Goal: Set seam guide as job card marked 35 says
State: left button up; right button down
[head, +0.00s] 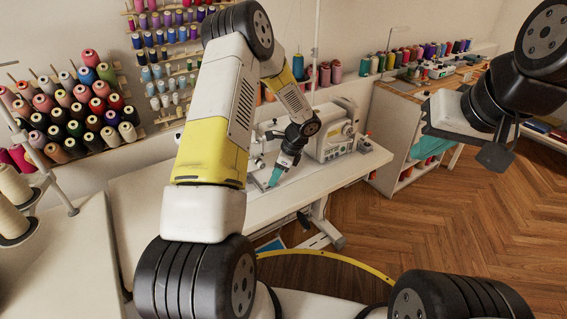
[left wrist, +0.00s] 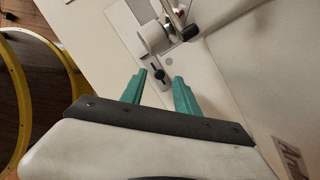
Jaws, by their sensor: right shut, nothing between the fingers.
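The white sewing machine (head: 335,130) stands on the white table. In the left wrist view, a small pale slotted plate with a dark knob (left wrist: 160,74), apparently the seam guide, lies on the machine bed near the presser foot area. My left gripper (head: 274,176) is low over the bed. Its teal fingers (left wrist: 158,88) are apart, one to each side of the plate's near end, with nothing visibly gripped; I cannot tell whether they touch it. My right gripper (head: 430,150) is at the right, away from the machine, its teal fingers shut and empty. I cannot make out a job card marked 35.
Thread racks (head: 75,110) cover the wall at left, with cream cones (head: 14,185) nearer. A wooden-topped cabinet (head: 400,90) stands at right. A yellow hoop (left wrist: 65,70) shows beside the table.

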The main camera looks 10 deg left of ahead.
pick_arm(q)
jog(key=shift+x, duration=0.8)
grip_shut()
dwell(0.9)
